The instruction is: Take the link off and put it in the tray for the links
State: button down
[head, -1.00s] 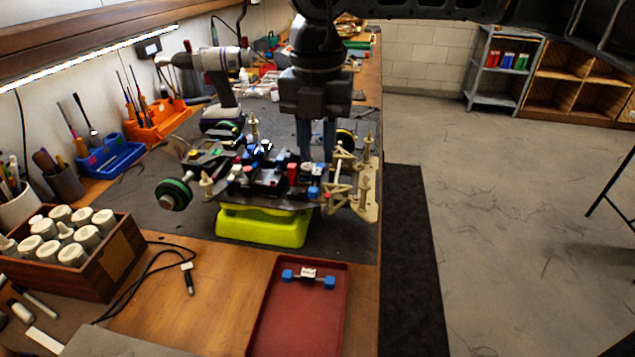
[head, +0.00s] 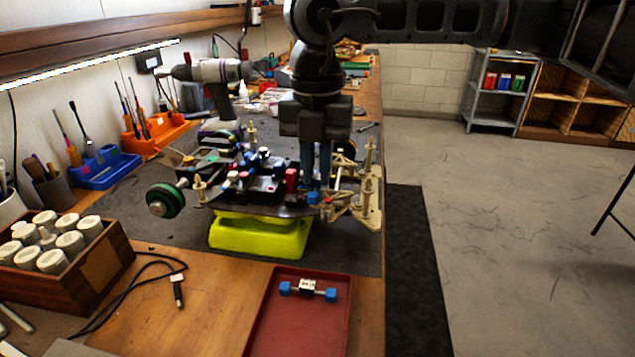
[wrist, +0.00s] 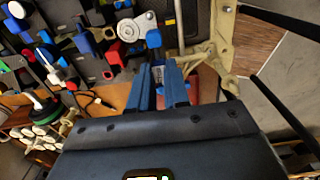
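The red tray (head: 262,335) lies at the front edge of the bench in the head view. One link (head: 307,288), a short rod with blue ends and a pale labelled middle, lies in it. The car chassis (head: 262,206) sits on a yellow-green stand. My gripper (head: 317,180) points down over its right part, beside a red post (head: 291,180) and a blue block (head: 312,197). In the wrist view, the blue fingers (wrist: 158,72) have a narrow gap with a small grey, label-like piece in it. I cannot tell whether they press on it; the fingertips are partly hidden.
Beige suspension parts (head: 366,190) stand close to the right of my fingers. The yellow-green stand (head: 258,238) is between chassis and bench. A wooden box of white-capped jars (head: 62,255) and a cable (head: 155,270) lie to the left. The tray has free room around its link.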

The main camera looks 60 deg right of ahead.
aim_at(317, 176)
jog(key=shift+r, duration=0.6)
dwell(0.7)
jog(key=shift+r+p, duration=0.4)
jog(key=shift+r, duration=1.6)
jog(key=shift+f, duration=0.1)
